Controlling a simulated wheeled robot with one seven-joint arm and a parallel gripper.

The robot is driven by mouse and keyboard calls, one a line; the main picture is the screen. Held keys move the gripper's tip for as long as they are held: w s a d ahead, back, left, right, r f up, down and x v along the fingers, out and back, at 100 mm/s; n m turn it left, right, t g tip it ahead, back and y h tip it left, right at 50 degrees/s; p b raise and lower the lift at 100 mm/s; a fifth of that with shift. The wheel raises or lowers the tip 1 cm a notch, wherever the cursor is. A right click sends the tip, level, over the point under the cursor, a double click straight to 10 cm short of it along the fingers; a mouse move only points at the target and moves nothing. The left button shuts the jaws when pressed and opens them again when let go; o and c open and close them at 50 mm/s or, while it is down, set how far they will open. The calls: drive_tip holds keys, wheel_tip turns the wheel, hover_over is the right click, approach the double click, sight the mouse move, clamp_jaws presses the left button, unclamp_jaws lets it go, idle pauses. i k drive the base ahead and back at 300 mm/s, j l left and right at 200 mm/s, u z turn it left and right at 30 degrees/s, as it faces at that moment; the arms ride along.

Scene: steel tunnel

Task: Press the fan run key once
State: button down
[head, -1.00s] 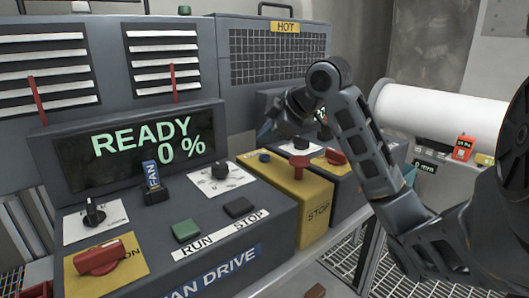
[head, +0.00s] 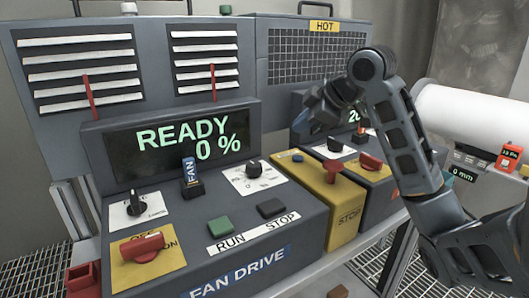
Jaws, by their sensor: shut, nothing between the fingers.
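The fan drive console (head: 235,285) stands in front of me. Its green run key (head: 220,227) sits above the printed word RUN, with a dark stop key (head: 270,208) to its right above STOP. The display (head: 180,145) reads READY and 0 %. My gripper (head: 318,110) is raised at the right, in front of the heater box with the HOT label, well apart from the run key. It is small and dark in this view; its fingers look closed and hold nothing that I can see.
A red rotary switch (head: 142,247) and a black knob (head: 135,203) are left of the keys. A blue FAN tag (head: 190,172) stands up behind the run key. A yellow box with a red stop button (head: 332,169) is to the right. The air above the keys is clear.

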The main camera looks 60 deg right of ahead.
sight(219, 226)
drive_tip(key=k+j, duration=0.25)
drive_tip(key=k, duration=0.2)
drive_tip(key=k+j, duration=0.25)
drive_tip(key=k, duration=0.25)
